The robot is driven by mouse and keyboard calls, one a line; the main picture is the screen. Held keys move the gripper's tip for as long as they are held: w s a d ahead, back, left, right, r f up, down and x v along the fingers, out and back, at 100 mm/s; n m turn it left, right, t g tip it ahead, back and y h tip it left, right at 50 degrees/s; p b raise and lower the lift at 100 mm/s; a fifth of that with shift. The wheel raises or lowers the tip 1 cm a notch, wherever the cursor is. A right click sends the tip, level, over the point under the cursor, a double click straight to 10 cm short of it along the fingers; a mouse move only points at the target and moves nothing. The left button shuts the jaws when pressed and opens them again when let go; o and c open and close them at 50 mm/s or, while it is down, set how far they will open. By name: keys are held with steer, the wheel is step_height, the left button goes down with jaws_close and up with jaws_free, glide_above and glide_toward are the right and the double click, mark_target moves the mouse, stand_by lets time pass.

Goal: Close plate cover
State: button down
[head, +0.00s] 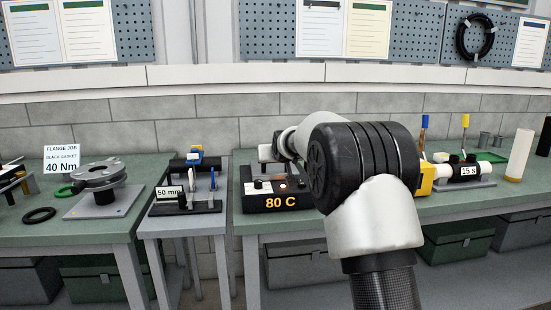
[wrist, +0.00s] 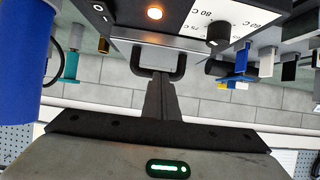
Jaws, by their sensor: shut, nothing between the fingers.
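The wrist view is upside down. It shows the unit's white dial panel (wrist: 240,20), a lit orange lamp (wrist: 155,13) and a dark U-shaped handle (wrist: 181,66). In the head view my arm hides the gripper.
A fixture marked "50 mm" (head: 170,191) stands left of the heater unit. A unit marked "15 s" (head: 469,171) and a white cylinder (head: 519,155) stand to the right. In the wrist view a large blue cylinder (wrist: 20,65) is close at the left.

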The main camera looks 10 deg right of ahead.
step_height(320, 180, down, 2)
steer(key=shift+s+f, duration=0.15)
steer(key=shift+f, duration=0.05)
step_height(320, 180, up, 6)
steer(key=s+p, duration=0.1)
steer(key=p, duration=0.1)
steer(key=s+f+g, duration=0.2)
steer(key=s, duration=1.6)
steer(key=s+f+g, duration=0.3)
steer(key=s, duration=1.5)
steer(key=s+f+g, duration=0.2)
steer(key=s, duration=1.6)
step_height(320, 180, up, 23)
steer(key=p, duration=2.3)
steer(key=shift+w+d+r, duration=0.2)
steer(key=shift+w+d, duration=0.05)
steer(key=shift+d, duration=0.1)
